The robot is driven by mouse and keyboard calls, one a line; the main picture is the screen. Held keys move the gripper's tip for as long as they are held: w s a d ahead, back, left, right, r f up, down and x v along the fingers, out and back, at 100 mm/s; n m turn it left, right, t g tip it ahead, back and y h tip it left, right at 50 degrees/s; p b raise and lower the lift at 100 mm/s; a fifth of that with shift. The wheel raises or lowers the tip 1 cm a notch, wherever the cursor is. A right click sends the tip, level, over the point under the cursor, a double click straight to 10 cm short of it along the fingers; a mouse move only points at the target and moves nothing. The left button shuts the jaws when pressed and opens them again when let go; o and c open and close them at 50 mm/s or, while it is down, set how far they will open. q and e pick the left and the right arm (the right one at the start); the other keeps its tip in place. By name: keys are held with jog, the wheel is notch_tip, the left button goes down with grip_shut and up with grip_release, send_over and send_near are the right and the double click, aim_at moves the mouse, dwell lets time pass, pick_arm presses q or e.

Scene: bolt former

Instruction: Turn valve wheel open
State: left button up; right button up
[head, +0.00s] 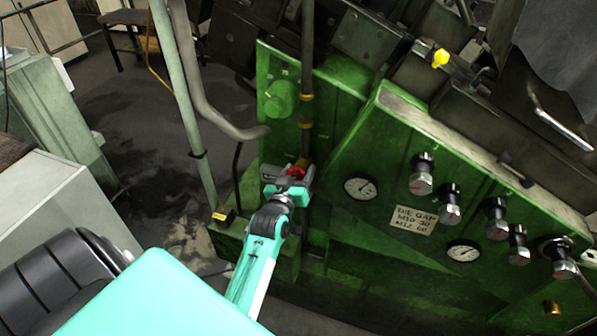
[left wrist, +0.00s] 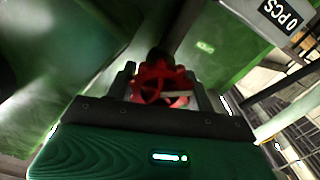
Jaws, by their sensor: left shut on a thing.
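The red valve wheel (head: 296,171) sits on a vertical pipe (head: 307,60) on the front of the green machine, low and left of the gauges. My left gripper (head: 288,177) is at the wheel, with its fingers around it, and hides most of it in the head view. In the left wrist view the spoked red wheel (left wrist: 158,84) lies between the two dark fingers of my left gripper (left wrist: 165,88), which is shut on it. My right gripper does not show.
A grey cabinet (head: 60,210) is at left, with dark floor between.

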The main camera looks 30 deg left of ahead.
pick_arm(q)
jog(key=shift+f, duration=0.1)
jog(key=o, duration=0.9)
jog(key=shift+o, duration=0.2)
jog(key=shift+s+d+f+b, duration=0.15)
jog(key=shift+s+b, duration=0.2)
jog(key=shift+s, duration=0.2)
jog(key=b+v, duration=0.4)
jog(key=v, duration=0.8)
jog(key=shift+s+r+b, duration=0.25)
jog(key=shift+s+b, duration=0.1)
jog(key=shift+b, duration=0.05)
jog(key=shift+d, duration=0.1)
